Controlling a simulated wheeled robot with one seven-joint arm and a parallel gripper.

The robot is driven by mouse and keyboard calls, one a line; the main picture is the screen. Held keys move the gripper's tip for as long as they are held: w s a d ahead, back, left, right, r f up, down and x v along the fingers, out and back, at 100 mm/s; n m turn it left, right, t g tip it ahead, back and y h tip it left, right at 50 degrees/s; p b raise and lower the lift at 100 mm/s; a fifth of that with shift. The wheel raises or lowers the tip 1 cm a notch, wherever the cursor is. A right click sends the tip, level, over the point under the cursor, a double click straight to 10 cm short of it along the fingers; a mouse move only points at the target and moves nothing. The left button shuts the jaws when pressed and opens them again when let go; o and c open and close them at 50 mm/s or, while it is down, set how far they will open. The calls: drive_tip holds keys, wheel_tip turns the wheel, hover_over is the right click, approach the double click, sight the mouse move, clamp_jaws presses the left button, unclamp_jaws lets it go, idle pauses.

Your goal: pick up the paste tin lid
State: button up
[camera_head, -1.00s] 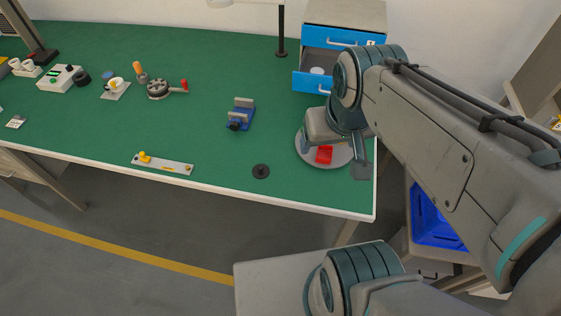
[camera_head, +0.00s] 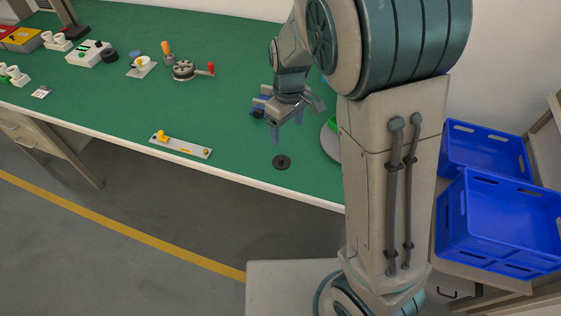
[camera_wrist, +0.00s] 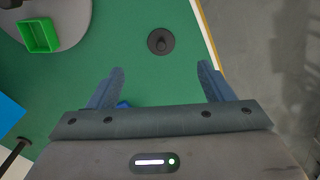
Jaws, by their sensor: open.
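The lid, a dark round disc with a raised knob (camera_head: 282,162), lies flat on the green bench top near its front edge. It also shows in the wrist view (camera_wrist: 160,41), beyond my fingertips and roughly centred between them. My gripper (camera_head: 287,125) is open and empty, above the bench and a little behind the lid, pointing down. In the wrist view both fingers (camera_wrist: 161,70) are apart with bench surface between them. Nothing covers the lid in either view.
A blue vise (camera_head: 258,113) stands close behind my gripper. A round grey plate (camera_wrist: 70,31) with a green square bin (camera_wrist: 40,36) lies to the right in the head view, mostly hidden by my arm. A plate with a yellow knob (camera_head: 180,146) lies left. Blue crates (camera_head: 500,225) stand right.

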drive_tip(key=f, duration=0.1)
hover_over(282, 157)
drive_tip(key=f, duration=0.5)
drive_tip(key=s+d+f, duration=0.1)
drive_tip(key=f, duration=0.2)
drive_tip(key=shift+w+a+f+p, duration=0.15)
drive_tip(key=shift+a+f+p, duration=0.1)
drive_tip(key=shift+f, duration=0.65)
drive_tip(key=shift+w+a+f+p, duration=0.1)
drive_tip(key=shift+w+f+p, duration=0.1)
drive_tip(key=shift+f, duration=0.7)
drive_tip(key=shift+w+a+f+p, duration=0.15)
drive_tip(key=shift+a+f+p, duration=0.1)
drive_tip(key=shift+f, duration=0.65)
drive_tip(key=c, duration=1)
